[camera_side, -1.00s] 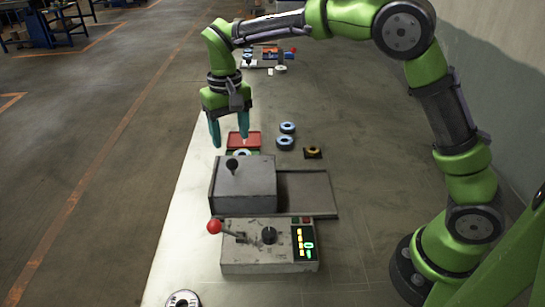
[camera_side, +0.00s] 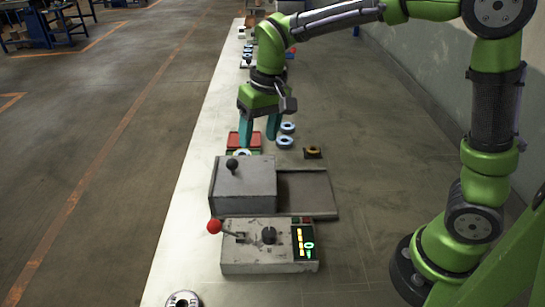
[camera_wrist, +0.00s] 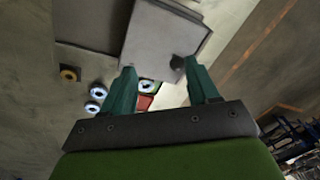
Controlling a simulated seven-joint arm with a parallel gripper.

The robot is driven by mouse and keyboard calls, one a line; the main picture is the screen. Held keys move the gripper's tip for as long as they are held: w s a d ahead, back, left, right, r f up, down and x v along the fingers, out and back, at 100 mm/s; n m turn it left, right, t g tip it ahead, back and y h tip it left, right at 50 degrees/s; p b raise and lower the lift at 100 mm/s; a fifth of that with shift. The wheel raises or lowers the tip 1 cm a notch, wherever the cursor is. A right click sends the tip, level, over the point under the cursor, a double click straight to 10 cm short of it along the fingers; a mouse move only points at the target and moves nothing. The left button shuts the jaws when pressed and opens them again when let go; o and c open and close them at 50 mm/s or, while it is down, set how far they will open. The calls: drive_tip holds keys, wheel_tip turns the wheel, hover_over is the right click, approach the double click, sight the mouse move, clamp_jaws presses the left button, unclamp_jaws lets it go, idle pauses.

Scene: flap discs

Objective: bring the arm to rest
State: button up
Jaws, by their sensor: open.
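My gripper (camera_side: 259,131) is open and empty, its two teal fingers pointing down above the table, behind the grey box with the black knob. It also shows in the wrist view (camera_wrist: 161,80), fingers apart with nothing between them. Beyond the fingers are the flap discs: two blue-rimmed discs (camera_side: 286,135) to the right of the gripper and one pale disc (camera_side: 242,154) on a green pad behind the box. A brown-yellow disc (camera_side: 313,152) lies further right; it shows at the left in the wrist view (camera_wrist: 69,74). A red plate (camera_side: 235,139) is partly hidden by a finger.
The grey box (camera_side: 243,186) with a black knob sits on a flat grey tray (camera_side: 308,192). In front is a control box (camera_side: 268,250) with a red-knobbed lever and lit display. Another disc (camera_side: 183,299) lies at the near edge. Several items stand at the table's far end.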

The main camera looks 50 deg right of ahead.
drive_tip(key=s+d+r+t, duration=0.2)
drive_tip(key=s+d, duration=0.1)
drive_tip(key=s, duration=0.5)
drive_tip(key=s+d+r+m+t+y, duration=0.1)
drive_tip(key=s+d+r+t, duration=0.1)
drive_tip(key=s, duration=0.6)
drive_tip(key=shift+s+d+r+m+t, duration=0.2)
drive_tip(key=shift+s+d+m+t, duration=0.2)
drive_tip(key=shift+t, duration=0.3)
